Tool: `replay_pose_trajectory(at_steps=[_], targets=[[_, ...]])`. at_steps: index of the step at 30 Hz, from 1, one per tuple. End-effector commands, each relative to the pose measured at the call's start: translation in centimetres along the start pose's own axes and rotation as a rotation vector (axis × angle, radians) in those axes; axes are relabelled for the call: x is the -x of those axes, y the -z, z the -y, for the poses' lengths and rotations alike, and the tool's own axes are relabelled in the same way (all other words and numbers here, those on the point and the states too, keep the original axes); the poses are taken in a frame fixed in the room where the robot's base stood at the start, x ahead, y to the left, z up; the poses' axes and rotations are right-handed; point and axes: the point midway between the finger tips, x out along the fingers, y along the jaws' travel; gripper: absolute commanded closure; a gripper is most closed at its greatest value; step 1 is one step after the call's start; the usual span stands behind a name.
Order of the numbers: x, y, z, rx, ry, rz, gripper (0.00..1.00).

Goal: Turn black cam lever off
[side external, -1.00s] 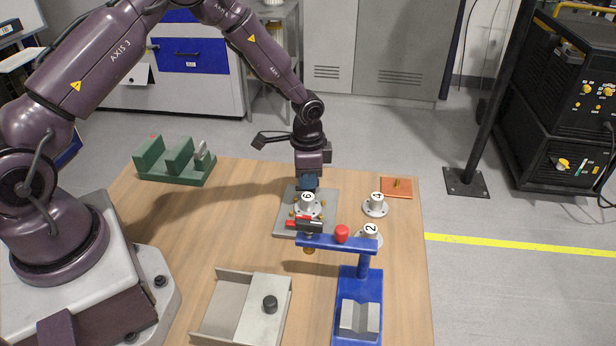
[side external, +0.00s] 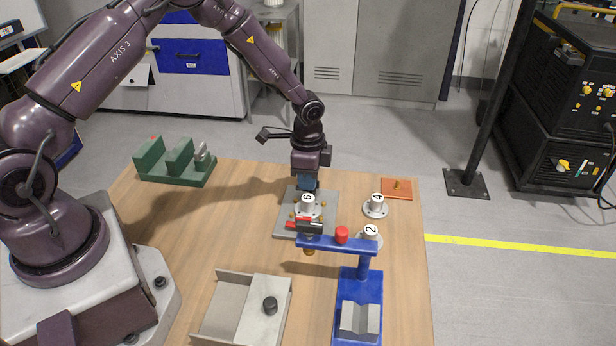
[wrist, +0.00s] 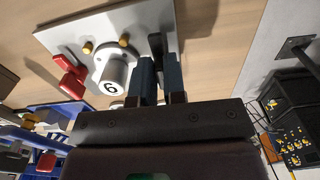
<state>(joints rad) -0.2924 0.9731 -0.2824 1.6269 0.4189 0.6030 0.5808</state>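The fixture is a grey plate (side external: 287,229) bearing a white flanged part marked 6 (side external: 307,204), which also shows in the wrist view (wrist: 113,72). My gripper (side external: 307,183) is low at the far edge of the plate, behind part 6. In the wrist view its two dark blue fingers (wrist: 159,72) point down with a narrow gap between them. A dark piece (wrist: 156,45), apparently the black cam lever, is at the fingertips. The fingers hide much of it, and I cannot tell whether they grip it. A red lever (wrist: 69,76) is on the opposite side of part 6.
A blue stand (side external: 362,280) with a red knob (side external: 342,234) is at the near side. Flanged parts 4 (side external: 376,206) and 2 (side external: 370,232) are right of the plate. A green rack (side external: 178,168) is at the left, a sliding-lid box (side external: 245,305) in front.

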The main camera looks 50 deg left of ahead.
Motion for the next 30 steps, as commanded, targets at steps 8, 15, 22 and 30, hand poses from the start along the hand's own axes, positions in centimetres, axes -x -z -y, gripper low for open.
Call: replay_pose_trajectory(at_steps=[8, 15, 22, 30], targets=[[0.0, 0.0, 0.0, 0.0, 0.0, 0.001, 0.64], [1.0, 0.0, 0.1, 0.002, 0.003, -0.002, 0.64], [5.5, 0.0, 0.1, 0.002, 0.005, -0.003, 0.64], [10.9, 0.0, 0.0, 0.001, 0.003, -0.002, 0.64]])
